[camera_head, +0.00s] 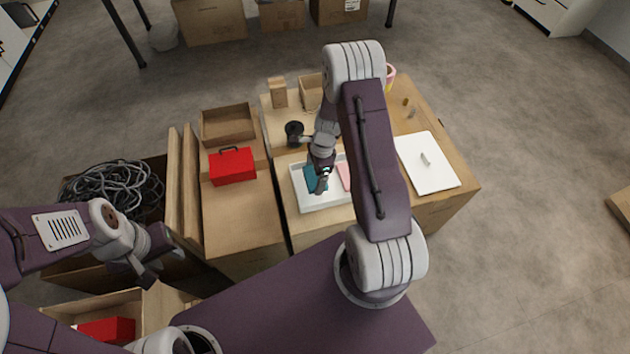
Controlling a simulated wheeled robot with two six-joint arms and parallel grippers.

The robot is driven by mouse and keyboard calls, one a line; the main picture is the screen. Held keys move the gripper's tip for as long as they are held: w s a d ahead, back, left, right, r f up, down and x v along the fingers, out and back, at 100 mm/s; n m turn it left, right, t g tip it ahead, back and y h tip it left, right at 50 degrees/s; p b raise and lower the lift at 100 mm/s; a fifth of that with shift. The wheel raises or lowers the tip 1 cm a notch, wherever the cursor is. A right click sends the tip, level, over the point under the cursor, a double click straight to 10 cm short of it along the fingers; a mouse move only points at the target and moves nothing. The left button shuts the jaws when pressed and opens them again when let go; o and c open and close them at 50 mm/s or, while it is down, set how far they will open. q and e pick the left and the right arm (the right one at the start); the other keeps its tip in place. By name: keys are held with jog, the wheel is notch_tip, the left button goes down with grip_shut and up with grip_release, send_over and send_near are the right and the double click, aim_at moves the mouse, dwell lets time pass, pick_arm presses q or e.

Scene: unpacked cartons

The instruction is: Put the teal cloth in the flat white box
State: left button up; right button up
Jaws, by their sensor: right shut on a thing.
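The flat white box (305,207) is an open shallow tray on the middle carton top. The teal cloth (310,179) shows within the outline of the white box, at its left part, under my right gripper (322,186). My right gripper points down and is shut on the teal cloth; whether the cloth touches the box floor cannot be told. My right arm hides part of the box's right side. My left gripper (150,270) is at the lower left, far from the box, and its finger opening is unclear.
A pink item (345,175) shows in the box's right part. A white board (427,163) with a small object lies to the right. A red toolbox (232,166) and a wooden tray (227,124) stand to the left. Coiled cables (110,188) fill a carton at far left.

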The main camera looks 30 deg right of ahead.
aim_at(315, 181)
notch_tip(315, 181, down, 4)
jog(key=shift+f+b, duration=0.1)
jog(key=shift+b, duration=0.9)
jog(key=shift+r, duration=0.2)
jog(key=shift+f, duration=0.1)
jog(key=o, duration=1.2)
